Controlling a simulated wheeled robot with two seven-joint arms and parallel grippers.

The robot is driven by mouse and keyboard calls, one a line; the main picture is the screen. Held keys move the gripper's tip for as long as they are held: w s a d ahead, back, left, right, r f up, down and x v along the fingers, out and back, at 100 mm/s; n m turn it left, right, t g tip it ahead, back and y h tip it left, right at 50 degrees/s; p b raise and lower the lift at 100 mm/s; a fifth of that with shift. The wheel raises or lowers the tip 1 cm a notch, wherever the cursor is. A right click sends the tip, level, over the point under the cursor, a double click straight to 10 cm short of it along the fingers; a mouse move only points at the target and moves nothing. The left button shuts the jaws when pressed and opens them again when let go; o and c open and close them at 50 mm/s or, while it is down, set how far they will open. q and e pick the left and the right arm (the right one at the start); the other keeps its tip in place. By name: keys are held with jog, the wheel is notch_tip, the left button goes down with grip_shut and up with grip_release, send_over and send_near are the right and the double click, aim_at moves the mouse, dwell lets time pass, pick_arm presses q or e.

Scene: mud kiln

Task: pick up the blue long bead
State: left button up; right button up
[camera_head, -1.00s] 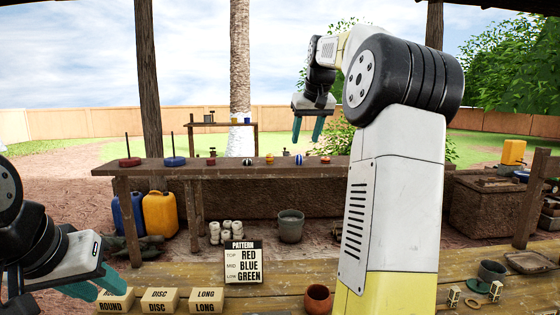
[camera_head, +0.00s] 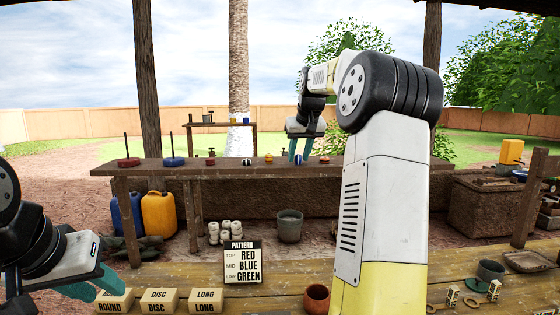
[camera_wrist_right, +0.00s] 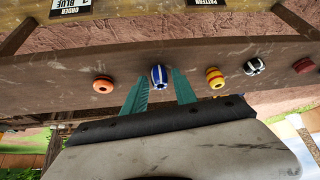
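The blue bead with pale stripes (camera_wrist_right: 159,76) rests on the dark wooden shelf (camera_head: 220,170). In the right wrist view it looks longer than its neighbours and lies between the lines of my right gripper's two teal fingertips (camera_wrist_right: 160,78), with a gap on each side. In the head view the bead (camera_head: 299,160) shows at the tips of my right gripper (camera_head: 299,158). That gripper is open and empty, pointing down; its exact height over the shelf is hard to tell. My left gripper (camera_head: 98,285) is open and empty at the lower left.
An orange bead (camera_wrist_right: 102,84) sits on one side of the blue bead, a yellow-red bead (camera_wrist_right: 215,78) on the other. A black-white bead (camera_wrist_right: 254,66) and a red piece (camera_wrist_right: 304,65) lie farther along. A pattern sign (camera_head: 242,262) and label blocks (camera_head: 160,301) stand on the front table.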

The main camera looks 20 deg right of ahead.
grip_shut()
